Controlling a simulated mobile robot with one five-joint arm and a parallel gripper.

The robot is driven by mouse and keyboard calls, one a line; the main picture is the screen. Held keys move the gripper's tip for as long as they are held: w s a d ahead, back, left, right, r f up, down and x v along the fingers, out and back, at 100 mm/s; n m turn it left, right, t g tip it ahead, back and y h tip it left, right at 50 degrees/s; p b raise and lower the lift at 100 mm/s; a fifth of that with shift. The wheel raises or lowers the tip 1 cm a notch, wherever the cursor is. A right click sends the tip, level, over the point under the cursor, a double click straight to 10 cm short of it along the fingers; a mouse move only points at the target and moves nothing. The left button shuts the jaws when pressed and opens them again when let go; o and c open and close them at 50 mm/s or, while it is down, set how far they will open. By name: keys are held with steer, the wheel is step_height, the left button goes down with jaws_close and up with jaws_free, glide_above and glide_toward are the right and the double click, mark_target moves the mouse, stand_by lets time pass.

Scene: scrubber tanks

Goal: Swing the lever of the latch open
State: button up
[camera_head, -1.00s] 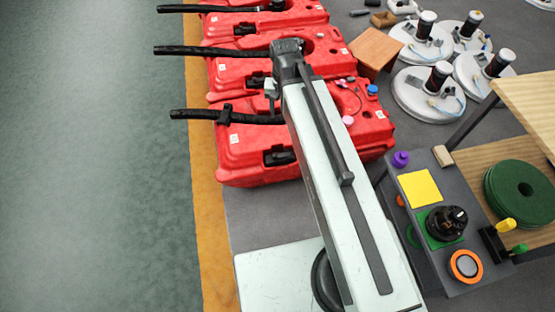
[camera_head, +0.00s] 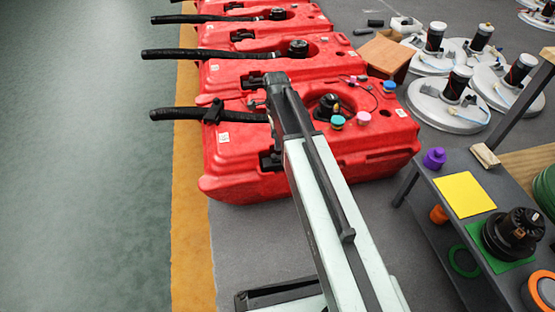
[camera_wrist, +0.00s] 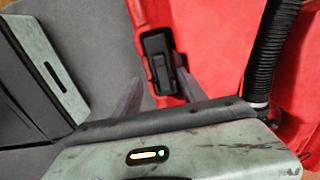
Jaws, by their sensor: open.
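The black latch (camera_wrist: 160,62) sits on the wall of a red tank (camera_wrist: 205,35) in the wrist view, its lever lying along its body. My gripper (camera_wrist: 157,84) is open and empty, with its two grey fingers pointing toward the latch, one on each side of its lower end in the picture. I cannot tell whether they touch it. In the head view a black latch (camera_head: 270,159) shows on the nearest red tank (camera_head: 235,160), partly behind my arm. My gripper's fingers are hidden there.
A black ribbed hose (camera_wrist: 272,50) runs close on the right in the wrist view. More red tanks (camera_head: 225,70) stand behind in the head view. A grey table (camera_head: 430,210) with a purple knob (camera_head: 434,158) stands at the right. Green floor (camera_head: 80,200) is open at the left.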

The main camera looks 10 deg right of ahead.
mark_target(276, 155)
step_height(276, 155, down, 8)
steer(key=b, duration=0.8)
steer(key=shift+r, duration=0.1)
jaws_close()
stand_by(0.7)
